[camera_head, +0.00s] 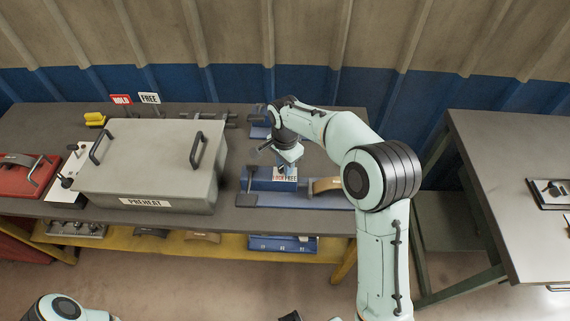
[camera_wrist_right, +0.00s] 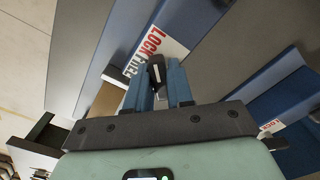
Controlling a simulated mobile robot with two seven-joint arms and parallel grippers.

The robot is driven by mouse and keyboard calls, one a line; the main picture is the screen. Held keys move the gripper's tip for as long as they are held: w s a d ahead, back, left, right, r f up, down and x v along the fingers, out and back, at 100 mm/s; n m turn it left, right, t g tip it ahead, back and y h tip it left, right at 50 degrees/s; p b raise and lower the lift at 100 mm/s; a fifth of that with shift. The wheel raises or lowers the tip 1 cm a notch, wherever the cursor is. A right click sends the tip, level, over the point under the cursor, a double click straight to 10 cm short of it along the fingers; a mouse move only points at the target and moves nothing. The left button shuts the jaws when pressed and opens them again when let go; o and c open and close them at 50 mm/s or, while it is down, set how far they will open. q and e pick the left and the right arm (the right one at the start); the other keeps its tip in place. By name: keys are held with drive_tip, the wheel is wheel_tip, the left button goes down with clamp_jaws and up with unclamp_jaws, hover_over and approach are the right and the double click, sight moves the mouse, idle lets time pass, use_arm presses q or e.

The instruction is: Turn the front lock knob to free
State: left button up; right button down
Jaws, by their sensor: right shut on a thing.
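The front blue fixture (camera_head: 258,184) stands on the bench below my right gripper (camera_head: 287,168). Its white label (camera_head: 286,178) reads LOCK in red and FREE in dark letters, and it shows large in the right wrist view (camera_wrist_right: 160,48). In the right wrist view, the dark front lock knob (camera_wrist_right: 157,70) sits beside the label, between the blue fingers of my right gripper (camera_wrist_right: 162,82). The gripper is shut on the knob, and the fingers partly hide it. In the head view my wrist covers the knob.
A second blue fixture (camera_head: 259,132) stands behind the front one, close to my right wrist. A large grey PREHEAT box (camera_head: 150,160) with two handles stands to the left. A tan curved shoe (camera_head: 326,184) lies right of the label. Another table (camera_head: 500,180) stands at right.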

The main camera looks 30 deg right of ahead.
use_arm(q)
drive_tip(key=shift+r, duration=0.15)
use_arm(e)
drive_tip(key=shift+n, duration=0.4)
drive_tip(key=n+p, duration=0.1)
drive_tip(key=n, duration=0.2)
drive_tip(key=shift+r, duration=0.1)
drive_tip(key=n+p, duration=0.1)
drive_tip(key=n, duration=0.4)
drive_tip(key=n+p, duration=0.1)
drive_tip(key=n, duration=0.3)
drive_tip(key=shift+n, duration=0.3)
use_arm(q)
drive_tip(key=shift+w+r+p, duration=0.1)
drive_tip(key=shift+w+r, duration=0.4)
drive_tip(key=shift+r, duration=0.25)
drive_tip(key=shift+w+r+p, duration=0.15)
drive_tip(key=shift+w+r, duration=0.3)
drive_tip(key=shift+r, duration=0.25)
drive_tip(key=shift+w+r+p, duration=0.1)
drive_tip(key=shift+w+r, duration=0.4)
drive_tip(key=shift+r, duration=0.25)
use_arm(e)
drive_tip(key=shift+n, duration=2.3)
drive_tip(key=c, duration=1.1)
unclamp_jaws()
